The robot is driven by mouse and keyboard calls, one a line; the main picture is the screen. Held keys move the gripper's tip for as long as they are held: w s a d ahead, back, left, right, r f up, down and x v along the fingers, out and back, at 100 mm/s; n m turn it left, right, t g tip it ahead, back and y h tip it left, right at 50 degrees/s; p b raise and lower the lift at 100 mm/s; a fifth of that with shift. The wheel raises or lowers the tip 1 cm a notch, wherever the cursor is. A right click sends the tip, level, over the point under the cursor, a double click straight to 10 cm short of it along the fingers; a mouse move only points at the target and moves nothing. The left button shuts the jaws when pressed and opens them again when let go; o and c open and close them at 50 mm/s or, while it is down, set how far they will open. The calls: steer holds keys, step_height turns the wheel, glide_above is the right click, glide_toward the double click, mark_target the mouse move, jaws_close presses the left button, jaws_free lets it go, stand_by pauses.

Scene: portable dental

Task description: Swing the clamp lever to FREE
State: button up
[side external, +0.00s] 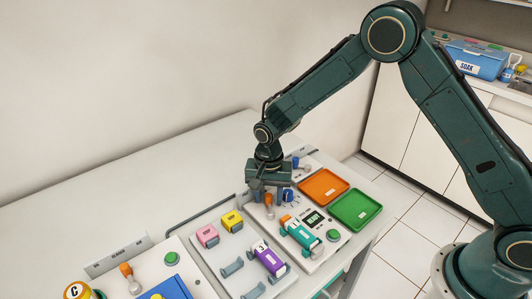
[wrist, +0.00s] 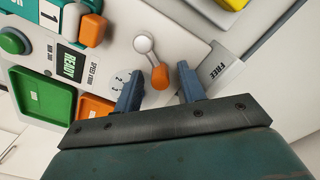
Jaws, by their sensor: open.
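The clamp lever, a metal arm on a round silver pivot with an orange grip (wrist: 160,77), shows in the wrist view on a pale panel. Its orange end is also visible in the side view (side external: 268,200). A grey plate marked FREE (wrist: 217,71) lies to the right of the grip in the wrist view. My gripper (wrist: 160,72) is open, with one blue finger on each side of the orange grip. I cannot tell whether either finger touches it. In the side view my gripper (side external: 270,197) points down over the panel.
An orange tray (side external: 323,187) and a green tray (side external: 355,209) sit right of my gripper. Purple, pink and yellow blocks stand on the neighbouring panel.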

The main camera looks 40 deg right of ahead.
steer(key=shift+c, duration=0.4)
jaws_close()
steer(key=shift+w+a+n, duration=0.1)
steer(key=shift+n, duration=0.3)
steer(key=shift+w+a+n, duration=0.15)
steer(key=shift+a+n, duration=0.25)
steer(key=shift+n, duration=0.8)
steer(key=n, duration=0.1)
steer(key=a+n, duration=0.1)
steer(key=n, duration=0.1)
steer(key=shift+a+n, duration=0.1)
steer(key=shift+n, duration=0.2)
steer(key=n, duration=0.1)
steer(key=a+n, duration=0.1)
steer(key=n, duration=0.1)
steer(key=shift+a+n, duration=0.1)
steer(key=shift+n, duration=0.2)
steer(key=shift+s+a+r+n, duration=0.1)
steer(key=shift+s+a+n, duration=0.15)
steer(key=shift+n, duration=0.65)
steer(key=shift+s+a+n, duration=0.1)
steer(key=shift+a+n, duration=0.2)
steer(key=shift+n, duration=0.6)
